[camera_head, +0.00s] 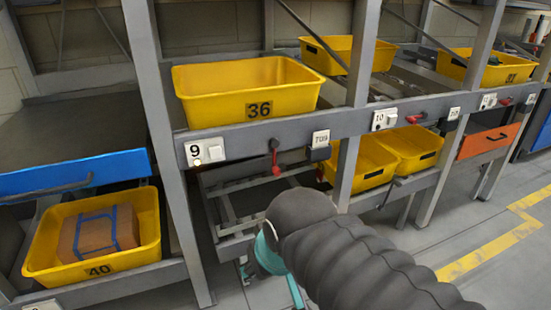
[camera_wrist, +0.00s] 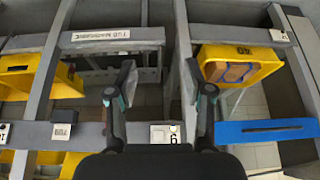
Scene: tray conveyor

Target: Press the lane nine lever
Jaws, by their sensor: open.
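The lane nine sign (camera_head: 195,152) is a white plate with a black 9 and a white switch on the grey front rail. A small red lever (camera_head: 274,155) hangs from the same rail to its right, beside a TUB label (camera_head: 320,138). In the wrist view the lane nine sign (camera_wrist: 166,134) appears upside down, low between the fingers. My gripper (camera_wrist: 160,84) is open and empty, its dark fingers spread wide. In the head view my dark arm covers most of it, below the rail.
Yellow tub 36 (camera_head: 246,92) stands on the shelf above the rail. Tub 40 (camera_head: 92,238), with a brown box, sits low at left under a blue panel (camera_head: 75,173). Grey posts (camera_head: 182,170) flank the bay. Clear floor (camera_head: 470,225) lies to the right.

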